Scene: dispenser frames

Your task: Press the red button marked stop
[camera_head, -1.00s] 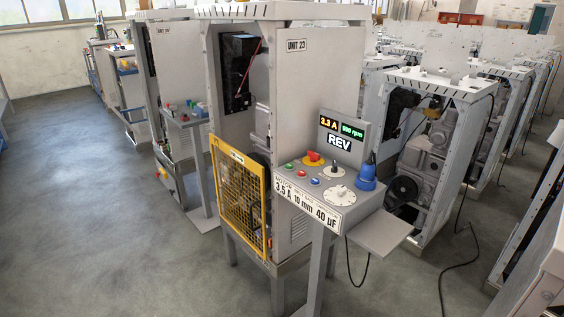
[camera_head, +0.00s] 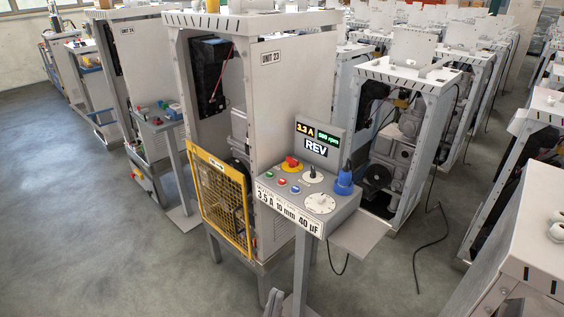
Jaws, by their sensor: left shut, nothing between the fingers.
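The control panel (camera_head: 330,205) of the unit marked "UNIT 23" stands right of centre in the head view. On its sloped top a small red button (camera_head: 281,182) sits between a green button (camera_head: 268,174) and a blue button (camera_head: 295,189). Its marking is too small to read. A larger red knob on yellow (camera_head: 291,163) sits behind them. My left gripper (camera_head: 273,300) shows at the bottom edge, shut and empty, well below the panel and apart from it. My right gripper is not in view.
A white dial (camera_head: 320,203), a black-pointer dial (camera_head: 313,174) and a blue bottle-shaped thing (camera_head: 344,180) share the panel. A display (camera_head: 319,143) reads "REV". A yellow mesh guard (camera_head: 221,198) stands left of the panel. A grey shelf (camera_head: 358,236) juts out right. Open floor (camera_head: 100,230) lies left.

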